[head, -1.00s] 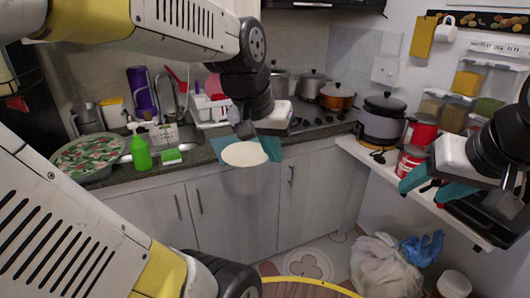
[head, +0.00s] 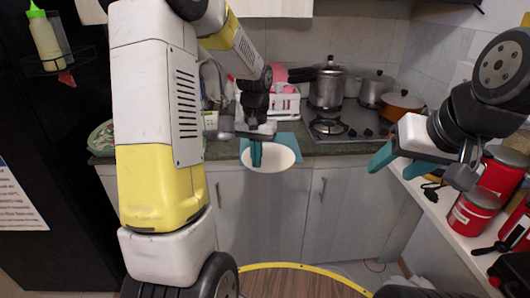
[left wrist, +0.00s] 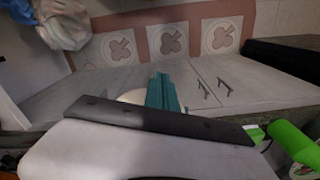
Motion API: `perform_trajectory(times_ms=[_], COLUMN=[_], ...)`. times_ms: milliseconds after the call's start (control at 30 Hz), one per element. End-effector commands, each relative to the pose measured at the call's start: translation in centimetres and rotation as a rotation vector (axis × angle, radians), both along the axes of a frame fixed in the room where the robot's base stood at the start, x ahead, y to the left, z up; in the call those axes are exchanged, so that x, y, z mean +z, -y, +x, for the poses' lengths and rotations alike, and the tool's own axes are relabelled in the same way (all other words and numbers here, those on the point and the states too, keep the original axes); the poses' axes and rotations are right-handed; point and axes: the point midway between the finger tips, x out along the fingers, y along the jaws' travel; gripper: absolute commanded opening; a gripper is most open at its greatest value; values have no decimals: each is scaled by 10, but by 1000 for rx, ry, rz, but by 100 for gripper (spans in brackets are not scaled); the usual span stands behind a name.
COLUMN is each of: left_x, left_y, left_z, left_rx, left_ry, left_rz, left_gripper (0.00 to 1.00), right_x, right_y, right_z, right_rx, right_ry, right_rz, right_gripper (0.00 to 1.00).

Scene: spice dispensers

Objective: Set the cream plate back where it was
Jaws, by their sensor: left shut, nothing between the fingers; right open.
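In the left wrist view the shut fingers (left wrist: 163,90) hide most of the plate (left wrist: 133,97). My right gripper (head: 396,166) is open and empty at the right, away from the plate, near the side shelf.
A stove (head: 340,130) with a pressure cooker (head: 327,86) and other pots stands behind and right of the plate. A white dish rack (head: 285,104) is behind it. Red cans (head: 473,210) stand on the right shelf (head: 440,210). A green bottle (left wrist: 292,142) shows in the left wrist view.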

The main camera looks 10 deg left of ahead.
Motion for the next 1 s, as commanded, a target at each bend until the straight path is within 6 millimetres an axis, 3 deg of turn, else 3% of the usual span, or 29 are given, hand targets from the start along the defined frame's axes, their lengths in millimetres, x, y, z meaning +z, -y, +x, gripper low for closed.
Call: perform_trajectory(times_ms=[367, 600, 1000], left_x=[-81, -81, -80], left_y=[0, 2, 3], left_z=[-1, 32, 40], left_rx=[1, 1, 1], left_ry=[-4, 1, 0], left_rz=[-1, -1, 0], left_gripper=[0, 0, 0], right_x=[0, 0, 0], right_y=[0, 0, 0], right_z=[0, 0, 0], right_rx=[0, 0, 0], right_ry=[0, 0, 0], right_rz=[0, 0, 0], right_gripper=[55, 55, 55])
